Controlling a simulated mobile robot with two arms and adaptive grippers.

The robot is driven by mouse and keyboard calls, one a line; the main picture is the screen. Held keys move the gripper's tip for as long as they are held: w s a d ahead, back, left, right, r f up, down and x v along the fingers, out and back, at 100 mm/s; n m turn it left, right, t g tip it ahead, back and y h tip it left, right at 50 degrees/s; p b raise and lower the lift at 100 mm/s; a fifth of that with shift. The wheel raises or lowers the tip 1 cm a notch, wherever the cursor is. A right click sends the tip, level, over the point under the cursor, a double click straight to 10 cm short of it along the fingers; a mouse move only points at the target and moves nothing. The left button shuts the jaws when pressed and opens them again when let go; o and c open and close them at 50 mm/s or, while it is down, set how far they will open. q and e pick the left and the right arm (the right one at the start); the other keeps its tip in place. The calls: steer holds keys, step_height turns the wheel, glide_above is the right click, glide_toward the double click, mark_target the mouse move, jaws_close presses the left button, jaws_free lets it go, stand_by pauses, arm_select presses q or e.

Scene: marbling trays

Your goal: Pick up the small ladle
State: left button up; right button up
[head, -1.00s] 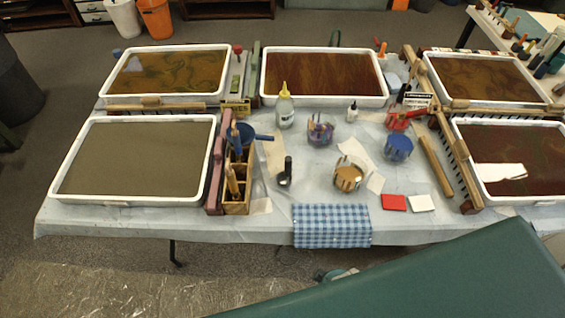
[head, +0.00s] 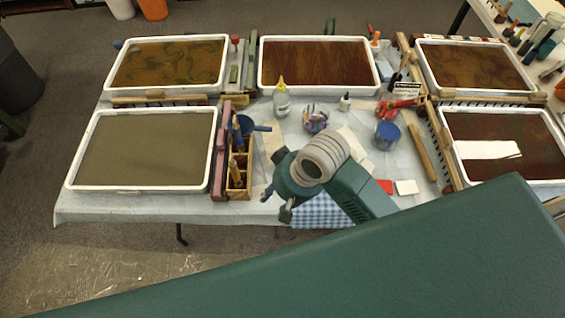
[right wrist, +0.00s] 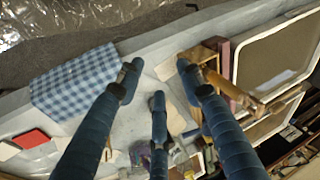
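A dark blue thing with a round end and a short handle (head: 257,127) sits at the top of the wooden box of tools; it may be the small ladle, but I cannot tell for sure. My right gripper (head: 277,203) is over the table's front part, just right of the wooden box (head: 238,184). In the right wrist view its blue fingers (right wrist: 157,78) are spread, with nothing between them. The box shows just beyond the right-hand finger. My left gripper is not in view.
Marbling trays (head: 68,165) stand at left, back and right. A squeeze bottle (head: 281,103), a purple jar (head: 315,121) and a blue cup (head: 387,136) stand mid-table. A checked cloth (right wrist: 75,80) hangs at the front edge, with red and white cards beside it.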

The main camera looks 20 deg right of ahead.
steer(key=w+d+r+m+g+h, duration=0.1)
steer(key=w+d+r+m, duration=0.1)
steer(key=w+m, duration=0.1)
steer(key=w+d+r+m+h, duration=0.1)
steer(key=w+d+r+m, duration=0.1)
steer(key=w, duration=0.4)
steer(key=w+d+r+m+g+h, duration=0.1)
steer(key=w+d+r+m, duration=0.1)
steer(key=w+r+m, duration=0.1)
steer(key=shift+w+d+r+m+g, duration=0.1)
steer(key=shift+w+r+m+g, duration=0.3)
steer(key=shift+w, duration=0.3)
steer(key=shift+d, duration=0.2)
step_height(320, 180, down, 5)
steer(key=shift+w+r+p, duration=0.1)
steer(key=shift+p, duration=0.45)
steer(key=shift+f, duration=0.35)
steer(key=f, duration=0.1)
steer(key=f+p, duration=0.2)
steer(key=shift+s+a+f, duration=0.2)
steer(key=shift+s+f, duration=0.1)
steer(key=shift+f, duration=0.55)
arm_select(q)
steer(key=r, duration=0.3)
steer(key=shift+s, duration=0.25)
arm_select(e)
jaws_close()
